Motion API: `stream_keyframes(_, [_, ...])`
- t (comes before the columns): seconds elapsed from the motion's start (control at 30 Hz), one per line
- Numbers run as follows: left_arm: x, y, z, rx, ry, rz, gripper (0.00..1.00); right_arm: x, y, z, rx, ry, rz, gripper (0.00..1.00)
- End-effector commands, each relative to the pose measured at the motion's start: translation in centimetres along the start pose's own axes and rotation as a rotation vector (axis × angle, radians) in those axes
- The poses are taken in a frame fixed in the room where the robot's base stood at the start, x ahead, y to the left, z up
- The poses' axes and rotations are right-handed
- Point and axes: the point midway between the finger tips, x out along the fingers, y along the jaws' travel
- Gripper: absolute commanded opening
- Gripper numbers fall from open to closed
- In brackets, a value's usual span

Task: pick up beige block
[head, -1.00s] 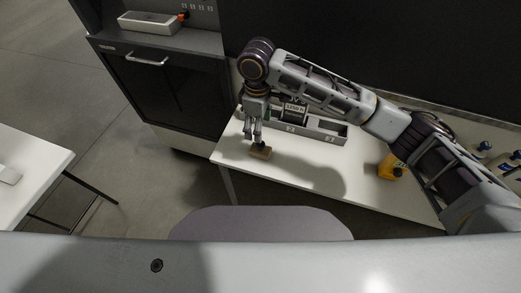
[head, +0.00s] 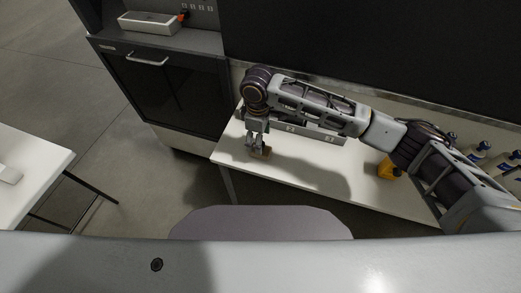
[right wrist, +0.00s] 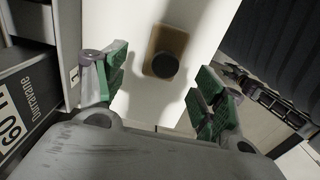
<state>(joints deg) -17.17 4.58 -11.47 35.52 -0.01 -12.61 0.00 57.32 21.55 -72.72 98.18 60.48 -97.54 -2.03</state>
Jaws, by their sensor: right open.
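The beige block (right wrist: 158,42) lies flat on the white table and has a dark round knob (right wrist: 165,66) on it. In the head view the block (head: 264,155) shows near the table's left end, partly covered by my right gripper (head: 258,151). In the right wrist view my right gripper (right wrist: 162,93) is open, its green-padded fingers apart, with the block ahead between them and not touched. My left gripper is not in view.
The white table (head: 310,180) is bare in front of the block. A grey labelled bin row (head: 305,131) stands behind it. A yellow object (head: 388,167) stands to the right. A dark cabinet (head: 165,85) stands left.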

Motion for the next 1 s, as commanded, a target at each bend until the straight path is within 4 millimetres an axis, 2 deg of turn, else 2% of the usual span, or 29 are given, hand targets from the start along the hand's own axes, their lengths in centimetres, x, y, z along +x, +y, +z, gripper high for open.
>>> stream_keyframes(0.17, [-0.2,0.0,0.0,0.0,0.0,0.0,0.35,1.0,-0.1,0.3,0.0,-0.002,-0.001,0.7])
stream_keyframes(0.53, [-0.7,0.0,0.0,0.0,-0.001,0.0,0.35,4.7,-0.4,0.9,0.0,-0.001,-0.001,0.7])
stream_keyframes(1.0, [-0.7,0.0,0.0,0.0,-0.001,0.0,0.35,5.1,-0.4,0.8,0.0,0.0,0.0,0.7])
